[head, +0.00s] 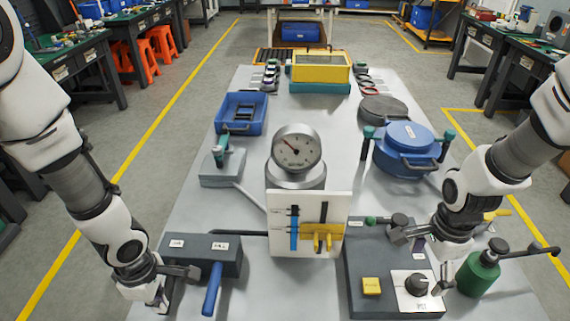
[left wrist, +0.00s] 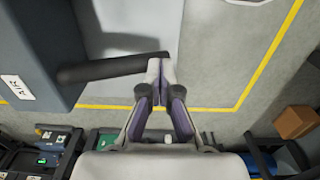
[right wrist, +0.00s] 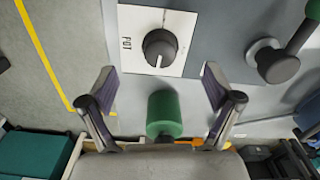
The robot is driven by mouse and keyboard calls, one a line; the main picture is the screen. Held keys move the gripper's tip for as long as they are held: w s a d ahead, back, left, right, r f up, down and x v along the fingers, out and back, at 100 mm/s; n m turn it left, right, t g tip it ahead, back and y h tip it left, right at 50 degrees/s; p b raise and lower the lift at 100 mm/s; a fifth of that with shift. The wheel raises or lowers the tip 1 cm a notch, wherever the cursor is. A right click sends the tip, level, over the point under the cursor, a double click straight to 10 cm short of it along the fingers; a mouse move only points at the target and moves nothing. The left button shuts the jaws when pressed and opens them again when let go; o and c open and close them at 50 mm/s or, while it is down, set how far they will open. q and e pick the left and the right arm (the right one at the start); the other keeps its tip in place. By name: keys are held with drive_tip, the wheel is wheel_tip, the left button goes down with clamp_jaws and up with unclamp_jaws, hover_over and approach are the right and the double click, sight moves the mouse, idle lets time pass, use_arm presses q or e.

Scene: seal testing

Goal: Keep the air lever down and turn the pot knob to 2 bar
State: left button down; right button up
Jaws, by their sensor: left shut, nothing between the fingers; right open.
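The air box (head: 201,262) stands at the front left; its AIR label (left wrist: 16,88) shows in the left wrist view. A dark air lever (left wrist: 105,68) sticks out from the box. My left gripper (left wrist: 160,68) is shut and empty, its tips at the lever's free end; contact is unclear. The pot knob (head: 417,284), black on a white POT plate (right wrist: 128,43), is at the front right. In the right wrist view, the knob (right wrist: 160,48) has its white mark toward the gripper. My right gripper (right wrist: 159,84) is open, short of the knob. The gauge (head: 297,150) needle points upper left; its numbers are unreadable.
A green cylinder (head: 478,276) with a dark handle stands right of the knob plate. A blue lever (head: 212,290) hangs at the air box's front. A yellow button (head: 371,286) is left of the knob. A white board (head: 280,207) stands in the middle, before the gauge.

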wheel_tip(320, 180, up, 3)
drive_tip(key=shift+f, duration=0.15)
use_arm(q)
drive_tip(key=shift+w+r, duration=0.1)
drive_tip(key=shift+r, duration=0.1)
wheel_tip(320, 180, up, 7)
drive_tip(key=shift+f, duration=0.15)
drive_tip(key=shift+f, duration=0.1)
idle(1.3)
